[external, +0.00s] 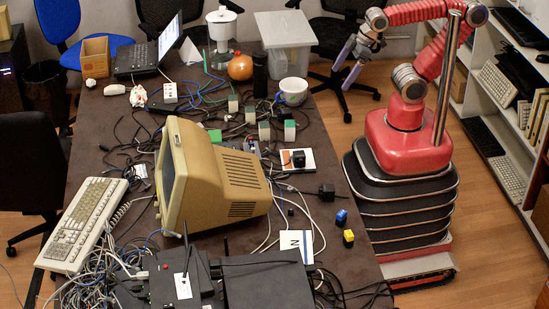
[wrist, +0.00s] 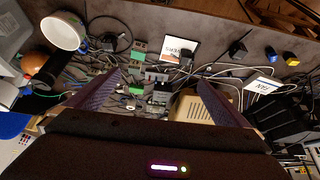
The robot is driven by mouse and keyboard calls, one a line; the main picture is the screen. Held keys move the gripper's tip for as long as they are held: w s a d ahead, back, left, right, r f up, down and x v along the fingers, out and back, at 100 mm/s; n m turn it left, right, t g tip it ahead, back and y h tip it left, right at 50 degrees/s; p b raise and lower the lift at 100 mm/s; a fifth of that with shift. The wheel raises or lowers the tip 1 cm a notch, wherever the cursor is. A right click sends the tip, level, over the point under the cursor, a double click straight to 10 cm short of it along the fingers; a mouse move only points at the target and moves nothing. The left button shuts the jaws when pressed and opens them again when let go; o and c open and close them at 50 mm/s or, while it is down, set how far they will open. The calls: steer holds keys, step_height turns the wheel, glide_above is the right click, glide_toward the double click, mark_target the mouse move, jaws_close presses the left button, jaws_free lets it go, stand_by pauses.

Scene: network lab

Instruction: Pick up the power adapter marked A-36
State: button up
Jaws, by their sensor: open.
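No marking A-36 is legible in either view, so I cannot tell which piece is the named adapter. One black adapter-like block (external: 298,158) sits on a white card near the table's right edge; it also shows in the wrist view (wrist: 186,54). Another black block with a cable (external: 326,191) lies closer to the front, also seen in the wrist view (wrist: 238,48). My gripper (external: 350,60) is open and empty, raised off the table's right side near the back. In the wrist view its two fingers (wrist: 160,75) stand wide apart over the cluttered table.
Several green-and-grey blocks (external: 264,131) stand among loose cables. Blue (external: 341,216) and yellow (external: 348,237) blocks lie near the right edge. Shelves (external: 510,110) stand right of me.

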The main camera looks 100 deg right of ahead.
steer(key=c, duration=1.1)
